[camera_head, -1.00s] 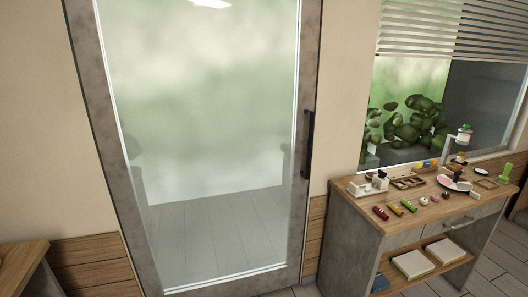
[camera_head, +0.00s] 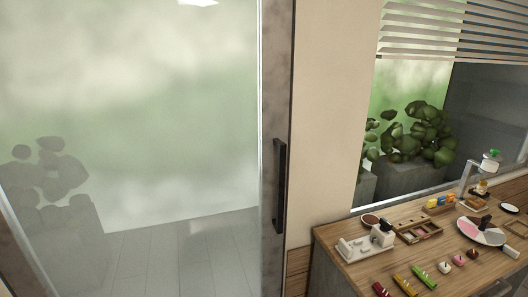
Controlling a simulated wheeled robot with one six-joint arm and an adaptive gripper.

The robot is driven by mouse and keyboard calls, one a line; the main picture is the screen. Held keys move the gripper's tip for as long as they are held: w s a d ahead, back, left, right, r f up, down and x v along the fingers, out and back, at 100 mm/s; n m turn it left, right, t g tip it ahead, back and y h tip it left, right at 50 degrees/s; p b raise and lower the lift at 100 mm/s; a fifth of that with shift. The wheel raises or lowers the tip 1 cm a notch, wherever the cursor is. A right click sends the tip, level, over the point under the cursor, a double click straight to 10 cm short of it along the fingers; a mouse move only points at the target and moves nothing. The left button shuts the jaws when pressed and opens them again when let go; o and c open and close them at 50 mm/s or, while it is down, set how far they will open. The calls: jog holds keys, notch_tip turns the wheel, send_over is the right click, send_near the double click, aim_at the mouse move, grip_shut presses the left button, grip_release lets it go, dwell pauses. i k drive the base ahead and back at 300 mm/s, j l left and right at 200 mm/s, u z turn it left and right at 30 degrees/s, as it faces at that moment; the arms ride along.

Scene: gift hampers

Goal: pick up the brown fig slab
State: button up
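I cannot pick out the brown fig slab with certainty at this size. Small goods stand on the wooden counter (camera_head: 348,262) at the lower right of the head view. Among them are a brown-topped round piece (camera_head: 370,220) at the back left and a small dark brown sweet (camera_head: 472,254) near the front. A wooden compartment tray (camera_head: 418,231) holds small pieces that are too small to name. My gripper is not in view.
Red (camera_head: 380,289), yellow (camera_head: 404,285) and green (camera_head: 425,277) bars lie along the counter's front. A glass door (camera_head: 150,150) with a dark handle (camera_head: 280,187) fills the left.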

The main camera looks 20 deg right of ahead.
aim_at(474, 202)
jog(key=i+l, duration=0.1)
jog(key=l, duration=0.75)
jog(key=i+l, duration=0.1)
jog(key=l, duration=0.7)
jog(key=i+l, duration=0.1)
jog(key=l, duration=0.75)
